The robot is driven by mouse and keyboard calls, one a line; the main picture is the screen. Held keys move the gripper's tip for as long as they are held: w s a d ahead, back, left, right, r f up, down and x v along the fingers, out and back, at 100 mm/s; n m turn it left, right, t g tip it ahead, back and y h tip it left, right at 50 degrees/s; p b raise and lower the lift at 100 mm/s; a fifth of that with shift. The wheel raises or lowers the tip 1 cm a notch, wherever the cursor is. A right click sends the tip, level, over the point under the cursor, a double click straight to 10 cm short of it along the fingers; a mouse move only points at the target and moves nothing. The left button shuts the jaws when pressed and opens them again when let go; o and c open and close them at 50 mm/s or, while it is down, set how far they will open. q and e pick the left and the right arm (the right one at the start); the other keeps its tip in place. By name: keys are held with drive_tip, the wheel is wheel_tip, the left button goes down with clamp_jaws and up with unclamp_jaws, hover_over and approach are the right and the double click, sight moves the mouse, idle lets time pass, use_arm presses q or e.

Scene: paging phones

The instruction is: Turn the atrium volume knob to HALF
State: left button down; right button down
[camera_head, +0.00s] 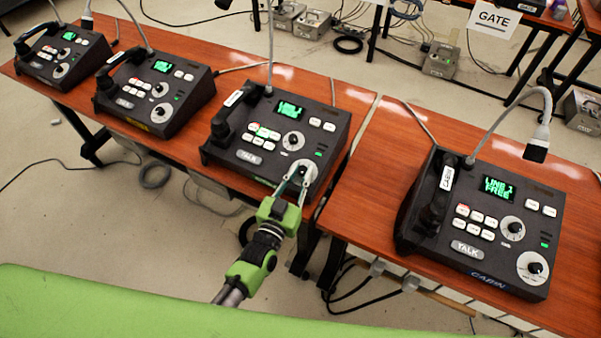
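Several black paging phones stand in a row on the tables. The third from the left (257,142) has a green screen, white buttons, a TALK key and two knobs. Its name tag is too small to read, so I cannot tell if it is the atrium one. My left gripper (298,174) is at this phone's lower knob (304,171). Its two fingers are a little apart, with the tips beside the knob, and partly hide the dial. I cannot tell whether they grip it or which way its pointer faces. My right gripper is not in view.
The phone at right (420,228) is marked CABIN; its gooseneck microphone (539,140) arches up beside it. Two more phones (155,92) (62,55) stand at left. A gap with cables separates the tables. A GATE sign (494,20) hangs behind.

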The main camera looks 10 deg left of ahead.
use_arm(q)
drive_tip(key=m+h+b, duration=0.1)
drive_tip(key=m+g+h, duration=0.1)
drive_tip(key=m+h+b, duration=0.1)
drive_tip(key=h, duration=0.1)
drive_tip(key=shift+w+a+f+m+g+b, duration=0.1)
drive_tip(key=shift+a+f+m+g+b, duration=0.1)
drive_tip(key=shift+a+m+g+b, duration=0.15)
drive_tip(key=m+g+h+b, duration=0.2)
drive_tip(key=shift+w+a+m+h+b, duration=0.1)
drive_tip(key=shift+m+h+b, duration=0.2)
drive_tip(key=shift+m+h, duration=0.1)
drive_tip(key=shift+r+m+g+h+b, duration=0.15)
drive_tip(key=shift+m+g+h+b, duration=1.05)
drive_tip(key=shift+m+g+b, duration=0.35)
drive_tip(key=c, duration=1.9)
unclamp_jaws()
drive_tip(key=shift+r, duration=0.1)
